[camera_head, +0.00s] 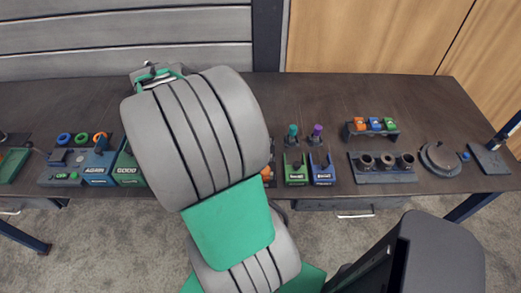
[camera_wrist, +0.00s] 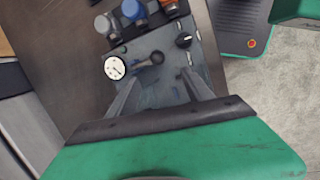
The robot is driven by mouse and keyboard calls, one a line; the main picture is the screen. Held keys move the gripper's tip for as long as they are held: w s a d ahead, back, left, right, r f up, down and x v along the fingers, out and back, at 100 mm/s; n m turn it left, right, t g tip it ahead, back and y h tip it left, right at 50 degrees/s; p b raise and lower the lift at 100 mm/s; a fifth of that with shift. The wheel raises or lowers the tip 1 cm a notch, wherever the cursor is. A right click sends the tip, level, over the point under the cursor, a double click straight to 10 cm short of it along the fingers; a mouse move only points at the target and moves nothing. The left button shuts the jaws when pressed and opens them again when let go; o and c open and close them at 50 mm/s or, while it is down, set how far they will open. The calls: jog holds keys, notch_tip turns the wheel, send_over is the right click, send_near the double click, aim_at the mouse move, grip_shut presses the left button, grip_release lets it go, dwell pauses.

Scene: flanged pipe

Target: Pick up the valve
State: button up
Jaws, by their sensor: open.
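In the wrist view a grey panel (camera_wrist: 165,84) lies under my gripper (camera_wrist: 160,86). It carries a round white gauge (camera_wrist: 115,67), a black knob (camera_wrist: 183,41) and a small dark lever-like part (camera_wrist: 152,59). At its far end stand a grey-capped fitting (camera_wrist: 103,24), a blue-capped fitting (camera_wrist: 132,10) and an orange-topped fitting (camera_wrist: 170,5), cut by the frame edge. I cannot tell which part is the valve. My gripper is open, its two grey fingers apart with nothing held between them.
In the head view a dark table (camera_head: 340,100) holds green and blue boxes (camera_head: 295,168) (camera_head: 322,167), a ring block (camera_head: 385,168) and a round grey part (camera_head: 440,157). A blue box (camera_head: 98,170) stands left of my arm. The table's back right is clear.

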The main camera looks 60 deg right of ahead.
jog(key=s+d+f+n+g, duration=0.2)
jog(key=s+d, duration=0.6)
jog(key=s, duration=0.1)
jog(key=shift+y, duration=0.4)
jog(key=p+x, duration=0.1)
jog(key=x, duration=0.6)
jog(key=shift+s+f, duration=0.1)
jog(key=shift+f, duration=0.05)
grip_shut()
